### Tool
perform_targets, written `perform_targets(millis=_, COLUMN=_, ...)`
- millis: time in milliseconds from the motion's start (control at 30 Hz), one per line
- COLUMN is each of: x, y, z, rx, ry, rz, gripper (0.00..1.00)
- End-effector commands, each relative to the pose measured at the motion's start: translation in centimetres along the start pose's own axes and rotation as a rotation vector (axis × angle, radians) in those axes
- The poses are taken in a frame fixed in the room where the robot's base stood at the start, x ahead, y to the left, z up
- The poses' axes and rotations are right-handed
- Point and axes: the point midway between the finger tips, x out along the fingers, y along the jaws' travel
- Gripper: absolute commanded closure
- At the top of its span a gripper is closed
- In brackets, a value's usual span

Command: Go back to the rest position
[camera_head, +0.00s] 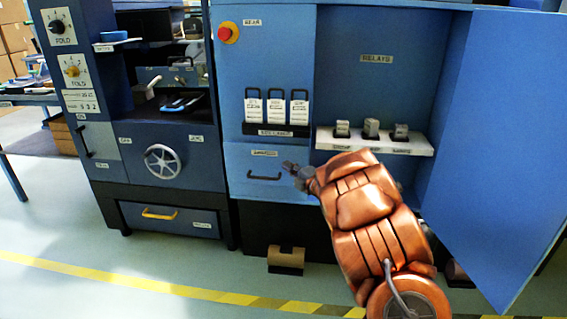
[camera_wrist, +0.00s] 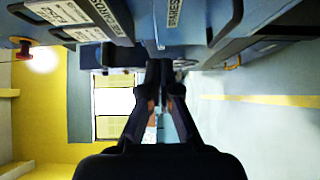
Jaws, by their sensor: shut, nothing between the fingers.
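My gripper (camera_head: 291,168) is at the end of my copper-coloured arm, in front of the blue cabinet by its lower drawer (camera_head: 265,176). In the wrist view my gripper (camera_wrist: 159,66) shows with its two dark fingers together and nothing between them. The wrist picture is turned on its side. I cannot tell from the head view whether the fingertips touch the drawer front.
The blue cabinet's right door (camera_head: 505,150) stands wide open beside my arm. A white shelf (camera_head: 375,143) holds several relays. A handwheel (camera_head: 162,162) is on the left machine. A brown roll block (camera_head: 286,260) lies on the floor. Yellow-striped floor in front is clear.

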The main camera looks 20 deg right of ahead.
Motion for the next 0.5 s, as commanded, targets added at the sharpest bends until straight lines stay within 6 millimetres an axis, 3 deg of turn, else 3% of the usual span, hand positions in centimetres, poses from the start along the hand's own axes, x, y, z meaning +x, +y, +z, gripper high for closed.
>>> perform_targets(millis=267, x=-0.4, y=0.4, z=0.1, rx=0.002, ry=-0.008, rz=-0.005, gripper=1.0)
perform_targets(millis=367, x=-0.6, y=2.1, z=0.6, rx=0.014, ry=-0.049, rz=-0.031, gripper=1.0)
perform_targets(millis=500, x=-1.4, y=6.2, z=2.0, rx=0.068, ry=-0.176, rz=-0.103, gripper=1.0)
